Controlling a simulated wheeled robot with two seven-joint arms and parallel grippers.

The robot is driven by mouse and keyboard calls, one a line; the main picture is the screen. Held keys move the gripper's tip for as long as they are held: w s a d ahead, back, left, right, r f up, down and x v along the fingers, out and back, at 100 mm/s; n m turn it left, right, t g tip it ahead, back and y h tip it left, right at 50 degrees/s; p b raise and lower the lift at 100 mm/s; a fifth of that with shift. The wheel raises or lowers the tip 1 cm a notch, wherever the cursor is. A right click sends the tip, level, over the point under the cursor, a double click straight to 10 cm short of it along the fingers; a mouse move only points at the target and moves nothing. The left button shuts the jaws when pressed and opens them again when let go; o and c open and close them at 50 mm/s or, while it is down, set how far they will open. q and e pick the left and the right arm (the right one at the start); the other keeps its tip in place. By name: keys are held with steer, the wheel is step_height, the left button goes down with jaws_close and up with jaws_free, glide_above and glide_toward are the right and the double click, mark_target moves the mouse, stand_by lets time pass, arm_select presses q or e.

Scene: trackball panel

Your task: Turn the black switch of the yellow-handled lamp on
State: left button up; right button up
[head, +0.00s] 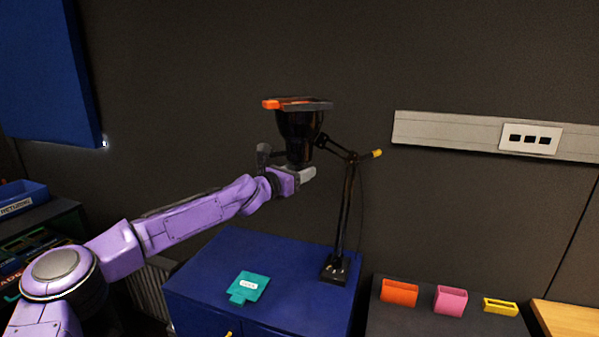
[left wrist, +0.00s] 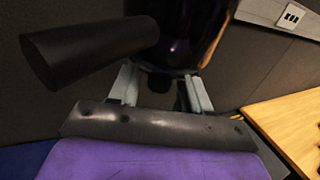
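The black desk lamp (head: 298,126) stands on the blue cabinet, with its jointed arm and base (head: 341,268) to the right of its head. A yellow handle (head: 376,153) sticks out at the arm's joint. My left gripper (head: 308,173) is just under the lamp head. In the left wrist view, its two grey fingers (left wrist: 162,92) are apart, and the glossy lamp head (left wrist: 180,35) is just beyond them. A small dark part, possibly the switch (left wrist: 181,97), shows between the fingers near the right one; contact cannot be told. My right gripper is not in view.
The blue cabinet (head: 225,262) carries a teal tagged item (head: 249,287). Orange (head: 399,292), pink (head: 450,299) and yellow (head: 500,307) holders stand at the right. A dark cylinder (left wrist: 90,50) is close beside the gripper. A wall rail (head: 450,130) holds a socket plate (head: 530,138).

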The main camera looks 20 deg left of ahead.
arm_select(q)
steer(key=shift+s+a, duration=0.1)
steer(key=shift+s, duration=0.15)
steer(key=b+v, duration=0.3)
steer(key=v, duration=0.7)
